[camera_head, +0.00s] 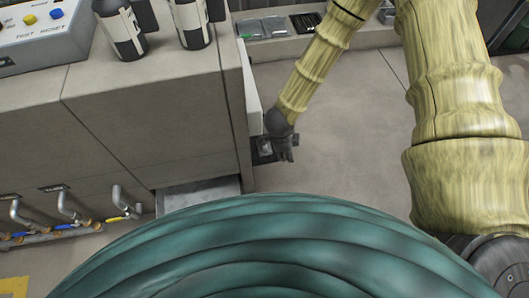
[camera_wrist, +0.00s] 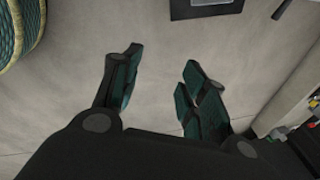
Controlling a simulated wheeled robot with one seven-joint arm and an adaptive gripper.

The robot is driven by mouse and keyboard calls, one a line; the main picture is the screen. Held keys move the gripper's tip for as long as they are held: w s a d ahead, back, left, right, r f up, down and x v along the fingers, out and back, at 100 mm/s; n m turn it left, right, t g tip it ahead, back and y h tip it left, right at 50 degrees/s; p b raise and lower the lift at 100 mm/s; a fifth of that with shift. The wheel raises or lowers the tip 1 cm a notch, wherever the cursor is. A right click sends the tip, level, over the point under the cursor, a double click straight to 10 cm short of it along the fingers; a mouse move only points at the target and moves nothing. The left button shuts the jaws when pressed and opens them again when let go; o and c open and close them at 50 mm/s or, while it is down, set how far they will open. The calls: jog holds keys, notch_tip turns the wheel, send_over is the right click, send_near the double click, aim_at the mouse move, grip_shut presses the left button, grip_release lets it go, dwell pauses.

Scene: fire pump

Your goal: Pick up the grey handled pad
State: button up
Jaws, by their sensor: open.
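My gripper (camera_wrist: 162,65) is open and empty in the wrist view, its dark fingers with teal pads spread above bare floor. In the head view my gripper (camera_head: 283,152) is beside the right side of the grey cabinet, low down. A dark flat tray or mat (camera_wrist: 205,10) is cut by the top edge of the wrist view, ahead of the fingertips and apart from them. A small grey patch shows on it; I cannot tell whether this is the grey handled pad. In the head view the dark tray (camera_head: 262,150) is partly hidden behind my gripper.
The grey cabinet (camera_head: 150,100) stands left, with dark bottles (camera_head: 120,28) and a button panel (camera_head: 45,25) on top. Pipes with valves (camera_head: 70,208) run below. A low ledge (camera_head: 290,45) at the back holds flat grey items. Floor (camera_head: 350,140) right of my gripper is clear.

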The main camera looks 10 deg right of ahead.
jog(key=w+a+m+b, duration=0.1)
jog(key=w+m+b, duration=0.2)
jog(key=m, duration=0.1)
jog(key=w+a+m+g+y+b, duration=0.1)
jog(key=w+a+m+b, duration=0.1)
jog(key=w+m+b, duration=0.1)
jog(key=w+a+f+m+y+b, duration=0.1)
jog(key=w+a+m+b, duration=0.1)
jog(key=w+m+b, duration=0.1)
jog(key=shift+w+a+m+b, duration=0.1)
jog(key=shift+w+m+b, duration=0.2)
jog(key=shift+w+m, duration=0.75)
jog(key=shift+m, duration=0.65)
jog(key=shift+w+a+f+b, duration=0.15)
jog(key=shift+f+b, duration=1.15)
jog(key=shift+f, duration=1.25)
jog(key=shift+w+a+f+b, duration=0.15)
jog(key=shift+f+b, duration=1.15)
jog(key=shift+f, duration=1.25)
jog(key=shift+s, duration=0.1)
jog(key=shift+c, duration=0.2)
grip_shut()
